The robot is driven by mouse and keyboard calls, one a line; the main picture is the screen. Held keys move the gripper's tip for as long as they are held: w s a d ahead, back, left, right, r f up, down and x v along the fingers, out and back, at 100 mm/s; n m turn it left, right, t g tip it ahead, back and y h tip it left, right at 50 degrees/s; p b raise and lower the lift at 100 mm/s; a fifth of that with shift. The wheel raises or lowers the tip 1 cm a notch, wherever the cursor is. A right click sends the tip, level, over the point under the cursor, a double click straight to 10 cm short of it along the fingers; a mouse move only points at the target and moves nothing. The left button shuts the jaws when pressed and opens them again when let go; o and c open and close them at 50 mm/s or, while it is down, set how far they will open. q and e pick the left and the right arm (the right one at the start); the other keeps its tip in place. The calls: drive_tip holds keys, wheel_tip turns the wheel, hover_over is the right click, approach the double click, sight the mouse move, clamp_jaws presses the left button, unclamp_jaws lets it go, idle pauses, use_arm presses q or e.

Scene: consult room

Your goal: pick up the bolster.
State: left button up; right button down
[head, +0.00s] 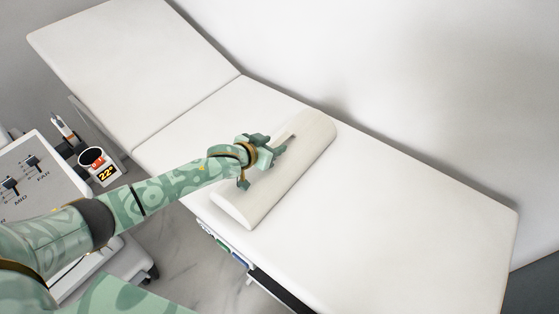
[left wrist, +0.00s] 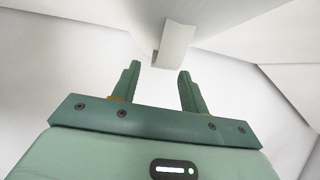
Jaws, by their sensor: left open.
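The bolster (head: 290,172) is a long cream half-round cushion lying at a slant across the padded white couch (head: 400,215). My left gripper (head: 272,152) is in front of the bolster's upper left side in the head view and hides part of it. The gripper is open. In the left wrist view, its two green fingers (left wrist: 158,82) stand apart with nothing between them. A pale block, seemingly the bolster (left wrist: 175,44), shows beyond the fingertips. I cannot tell whether the gripper touches the bolster. My right gripper is in neither view.
The couch's backrest (head: 130,65) is at the upper left. The couch surface right of the bolster is clear. A wall runs behind the couch.

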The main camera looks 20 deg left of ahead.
use_arm(q)
drive_tip(key=x, duration=0.2)
drive_tip(key=shift+w+f+b, duration=0.25)
drive_tip(key=shift+b, duration=0.1)
drive_tip(key=shift+r, duration=0.1)
drive_tip(key=shift+c, duration=0.3)
clamp_jaws()
idle(0.7)
